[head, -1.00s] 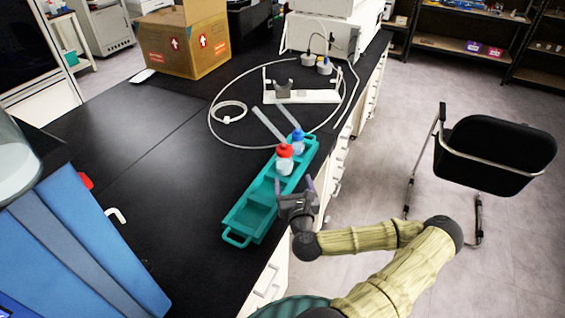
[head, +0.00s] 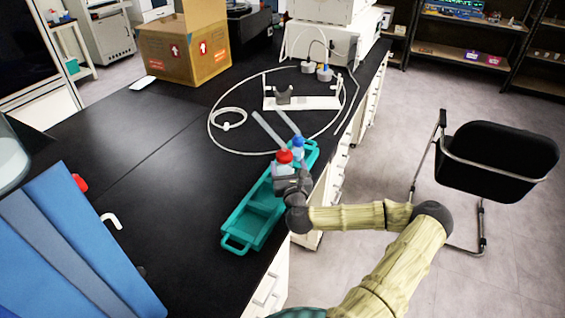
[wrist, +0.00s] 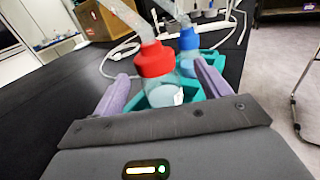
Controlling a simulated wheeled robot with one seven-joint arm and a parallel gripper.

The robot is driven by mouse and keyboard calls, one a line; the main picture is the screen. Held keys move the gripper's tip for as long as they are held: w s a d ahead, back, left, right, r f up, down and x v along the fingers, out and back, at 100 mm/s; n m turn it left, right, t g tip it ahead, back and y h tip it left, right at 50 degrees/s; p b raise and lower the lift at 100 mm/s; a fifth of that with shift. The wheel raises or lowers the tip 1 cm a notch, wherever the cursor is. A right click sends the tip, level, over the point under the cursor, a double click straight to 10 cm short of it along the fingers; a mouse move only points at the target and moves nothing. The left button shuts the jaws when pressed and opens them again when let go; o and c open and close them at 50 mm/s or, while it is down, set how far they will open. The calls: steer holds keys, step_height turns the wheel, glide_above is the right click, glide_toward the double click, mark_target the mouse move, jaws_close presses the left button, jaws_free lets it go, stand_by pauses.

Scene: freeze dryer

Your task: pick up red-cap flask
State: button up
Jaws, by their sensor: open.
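The red-cap flask (head: 284,158) stands in the green rack (head: 238,238) on the black bench, with a clear tube rising from its cap. In the wrist view the red-cap flask (wrist: 155,75) is upright between the two purple fingers. My gripper (head: 287,180) is at the near side of the flask, and it also shows in the wrist view (wrist: 165,88). It is open, with a finger on each side of the flask; I cannot tell whether either touches it. The flask's lower part is hidden in the head view.
A blue-cap flask (head: 298,147) stands just behind in the same rack, close to the right finger in the wrist view. A white stand (head: 300,102) and looped tubing (head: 228,124) lie farther back.

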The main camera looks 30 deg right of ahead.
steer(key=shift+w, duration=0.1)
steer(key=x, duration=0.2)
steer(key=p+x, duration=0.1)
steer(key=x, duration=0.2)
steer(key=shift+w+a+f, duration=0.15)
steer(key=shift+a, duration=0.1)
steer(key=shift+c, duration=0.2)
steer(key=c, duration=1.4)
